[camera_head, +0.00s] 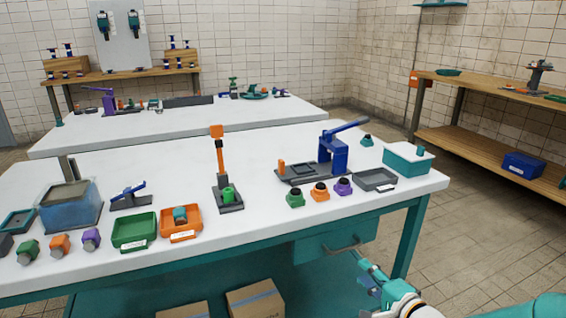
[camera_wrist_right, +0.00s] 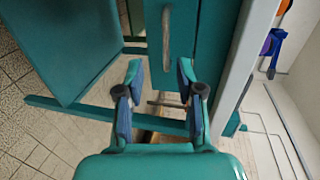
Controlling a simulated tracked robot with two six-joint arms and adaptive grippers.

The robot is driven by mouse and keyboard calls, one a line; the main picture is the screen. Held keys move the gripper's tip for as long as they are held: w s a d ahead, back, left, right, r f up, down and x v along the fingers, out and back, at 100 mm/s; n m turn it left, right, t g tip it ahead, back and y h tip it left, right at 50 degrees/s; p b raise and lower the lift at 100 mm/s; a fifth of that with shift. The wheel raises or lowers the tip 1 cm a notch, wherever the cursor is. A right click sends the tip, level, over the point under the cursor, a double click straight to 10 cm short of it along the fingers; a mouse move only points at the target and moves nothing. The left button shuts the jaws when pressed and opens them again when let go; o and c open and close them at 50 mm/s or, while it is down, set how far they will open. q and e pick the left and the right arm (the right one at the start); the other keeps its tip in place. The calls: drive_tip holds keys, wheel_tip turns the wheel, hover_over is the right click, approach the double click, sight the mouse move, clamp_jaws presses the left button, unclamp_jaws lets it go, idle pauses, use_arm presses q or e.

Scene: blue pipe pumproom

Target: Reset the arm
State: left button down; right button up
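My right gripper (camera_head: 368,277) is in front of the white-topped workbench (camera_head: 290,215), below the edge of its top and close to the drawer. In the right wrist view my right gripper (camera_wrist_right: 160,82) has its two blue-padded fingers spread apart, with nothing between them. The teal drawer (camera_head: 318,248) looks closed, and its metal handle (camera_head: 345,249) is just above and left of the gripper. The handle (camera_wrist_right: 167,38) also shows in the right wrist view, ahead of the fingertips and apart from them. My left gripper is in neither view.
The bench holds a blue lever press (camera_head: 333,153), an orange-handled stand (camera_head: 222,165), green (camera_head: 135,230) and orange (camera_head: 181,220) trays, a teal-and-white box (camera_head: 407,160) and several coloured knobs. Cardboard boxes (camera_head: 256,299) lie beneath. Floor at the right (camera_head: 480,235) is clear.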

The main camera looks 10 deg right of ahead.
drive_tip(key=s+a+f+n+g, duration=0.1)
drive_tip(key=s+a+f+g, duration=0.35)
drive_tip(key=f, duration=0.65)
drive_tip(key=s+a+f+n+g, duration=0.1)
drive_tip(key=s+a+f+g, duration=0.1)
drive_tip(key=s+a+f, duration=0.65)
drive_tip(key=s+f+n+g, duration=0.8)
drive_tip(key=s+f+n, duration=0.2)
drive_tip(key=s+f, duration=0.3)
wheel_tip(320, 180, up, 30)
drive_tip(key=p, duration=2.8)
drive_tip(key=shift+s+n, duration=0.4)
drive_tip(key=shift+s, duration=0.05)
drive_tip(key=shift+f, duration=0.1)
